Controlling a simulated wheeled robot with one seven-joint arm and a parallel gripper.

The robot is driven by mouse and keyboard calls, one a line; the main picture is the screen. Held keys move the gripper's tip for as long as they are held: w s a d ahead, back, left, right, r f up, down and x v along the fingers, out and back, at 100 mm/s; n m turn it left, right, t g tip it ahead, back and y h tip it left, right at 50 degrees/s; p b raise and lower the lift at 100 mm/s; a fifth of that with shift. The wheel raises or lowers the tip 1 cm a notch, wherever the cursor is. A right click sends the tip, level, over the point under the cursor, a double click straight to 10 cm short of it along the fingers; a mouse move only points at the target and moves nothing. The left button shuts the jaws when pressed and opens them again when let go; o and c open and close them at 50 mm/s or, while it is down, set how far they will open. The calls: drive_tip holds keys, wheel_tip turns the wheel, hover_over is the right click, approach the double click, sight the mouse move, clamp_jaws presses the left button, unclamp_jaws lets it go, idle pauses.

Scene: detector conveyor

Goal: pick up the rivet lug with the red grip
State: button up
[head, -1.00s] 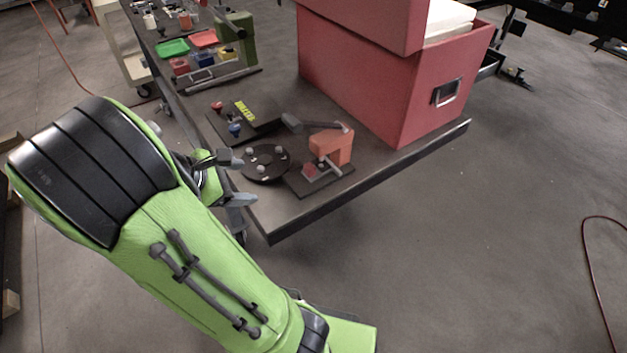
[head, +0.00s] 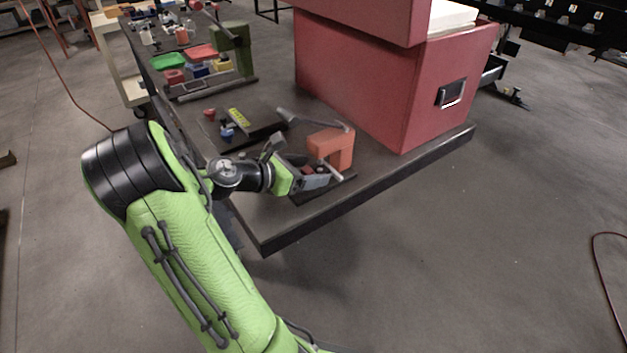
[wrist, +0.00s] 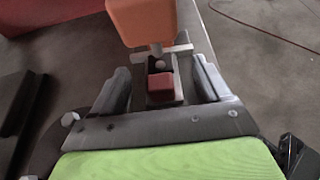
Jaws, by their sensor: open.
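The rivet lug's red grip (wrist: 160,88) shows in the wrist view as a small red block, with a pale round knob just beyond it. It lies between the two grey fingers of my gripper (wrist: 162,74), with a visible gap on each side. In the head view the red grip (head: 308,170) is a small patch, mostly hidden by my gripper (head: 295,163). My gripper is open and low over the table corner, beside the orange press (head: 332,148). The press also stands just beyond the fingers in the wrist view (wrist: 142,20).
The large red cabinet (head: 390,85) stands behind the press on the dark table (head: 375,178). A black fixture with a yellow label (head: 238,117) and red and blue knobs lies left of it. Green and red trays (head: 168,62) sit farther back. Open floor lies to the right.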

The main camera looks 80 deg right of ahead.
drive_tip(key=shift+x, duration=1.15)
drive_tip(key=shift+w+r, duration=0.1)
drive_tip(key=c, duration=1.3)
